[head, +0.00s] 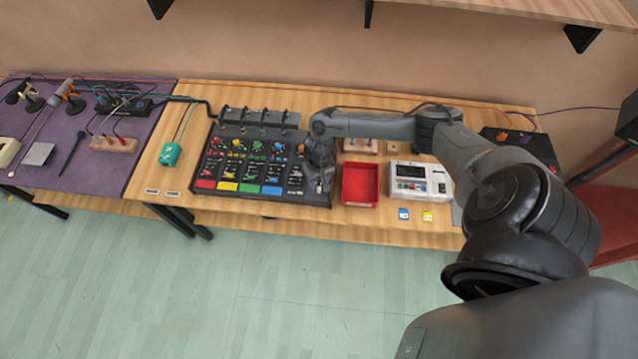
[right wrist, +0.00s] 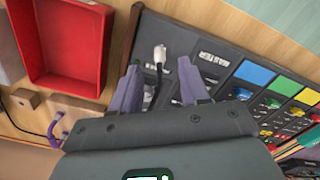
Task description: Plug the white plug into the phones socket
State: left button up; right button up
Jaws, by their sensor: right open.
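The white plug (right wrist: 159,56) shows in the right wrist view at the plain end of the black mixer (right wrist: 228,38), beside the word MASTER. A dark cable runs from it back between my fingers. In the head view the plug is a tiny pale spot (head: 319,187) near the right front corner of the mixer (head: 249,187). My right gripper (right wrist: 160,82) is open, its two purple fingers on either side of the cable, with the plug just beyond the tips. In the head view my right gripper (head: 318,176) is over the mixer's right end. I cannot make out the phones socket.
A red tray (head: 360,184) stands just right of the mixer, also in the right wrist view (right wrist: 88,75). A white device (head: 420,183) is farther right. A row of jacks (head: 260,118) stands behind the mixer. A teal box (head: 171,154) is to the left.

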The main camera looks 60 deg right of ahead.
aim_at(319, 186)
notch_tip(319, 186, up, 6)
jog(key=shift+f+p, duration=0.2)
jog(key=shift+p, duration=0.1)
jog(key=shift+r, duration=0.65)
